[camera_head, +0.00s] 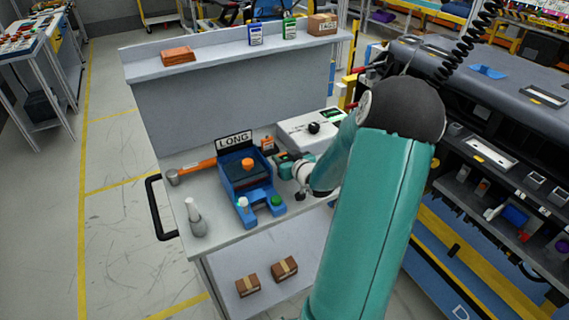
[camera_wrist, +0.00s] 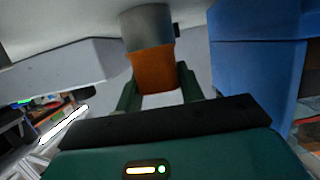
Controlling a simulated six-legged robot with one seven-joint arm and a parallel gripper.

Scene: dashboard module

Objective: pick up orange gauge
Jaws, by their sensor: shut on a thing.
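My gripper (camera_head: 277,161) is low over the cart top, just right of the blue fixture marked LONG (camera_head: 240,175). In the wrist view my gripper's two dark green fingers (camera_wrist: 160,96) are on either side of the orange gauge (camera_wrist: 154,69), and they are shut on it. The gauge has a wide grey end that touches or lies close to a pale surface. In the head view a small orange piece with a dark face (camera_head: 267,144) shows just behind my gripper; I cannot tell whether it is the held part. The fixture's blue wall is close on the right in the wrist view.
An orange-handled tool with a grey cup end (camera_head: 195,168) lies left of the fixture. A grey bottle (camera_head: 195,220) stands at the front left. A white box with a black knob (camera_head: 308,128) is behind my wrist. The back shelf (camera_head: 220,58) rises behind.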

